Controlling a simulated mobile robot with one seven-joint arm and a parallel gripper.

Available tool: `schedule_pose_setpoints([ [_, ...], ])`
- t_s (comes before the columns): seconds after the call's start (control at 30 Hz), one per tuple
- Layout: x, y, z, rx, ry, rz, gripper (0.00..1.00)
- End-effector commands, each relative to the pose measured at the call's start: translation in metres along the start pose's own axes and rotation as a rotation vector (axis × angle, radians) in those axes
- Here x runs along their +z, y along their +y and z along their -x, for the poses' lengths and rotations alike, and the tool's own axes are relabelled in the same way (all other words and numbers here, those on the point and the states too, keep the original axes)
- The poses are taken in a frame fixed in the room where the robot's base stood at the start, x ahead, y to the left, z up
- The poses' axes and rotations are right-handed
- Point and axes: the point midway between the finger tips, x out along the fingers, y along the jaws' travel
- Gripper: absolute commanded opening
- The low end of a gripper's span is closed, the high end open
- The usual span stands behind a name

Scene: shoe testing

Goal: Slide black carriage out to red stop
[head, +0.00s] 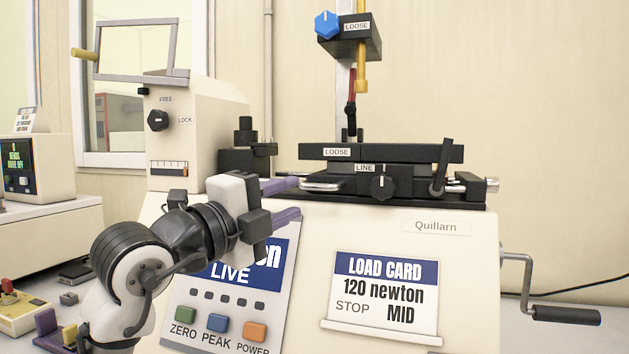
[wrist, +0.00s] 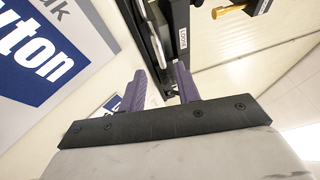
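A black carriage assembly (head: 400,153) sits on top of the cream test machine, with a "LOOSE" label on its upper slab. Below it is a block marked "LINE" with a round knob (head: 382,186) and an upright black lever (head: 442,165) at the right. In the wrist view, the black slab with its "LOOSE" label (wrist: 183,38) shows beyond my fingers. My gripper (head: 299,200) is open and empty, its purple fingers apart, just left of and below the carriage's left end. It also shows in the wrist view (wrist: 160,70). I cannot make out a red stop.
A load card (head: 385,290) reads "120 newton", "STOP MID". A crank (head: 565,314) sticks out at the right.

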Motion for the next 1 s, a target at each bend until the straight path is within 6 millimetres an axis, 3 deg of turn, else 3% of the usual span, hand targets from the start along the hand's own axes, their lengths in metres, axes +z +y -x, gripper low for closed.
schedule_pose_setpoints([
  [0.1, -0.001, -0.003, -0.027, 0.001, 0.002, 0.0, 0.33],
  [0.33, 0.0, -0.002, -0.063, -0.001, 0.001, 0.001, 0.33],
  [0.5, 0.001, -0.001, -0.074, -0.002, -0.002, 0.0, 0.33],
  [0.8, 0.001, -0.001, -0.076, -0.002, -0.002, 0.0, 0.33],
  [1.0, 0.0, -0.001, -0.076, -0.002, -0.001, 0.0, 0.06],
])
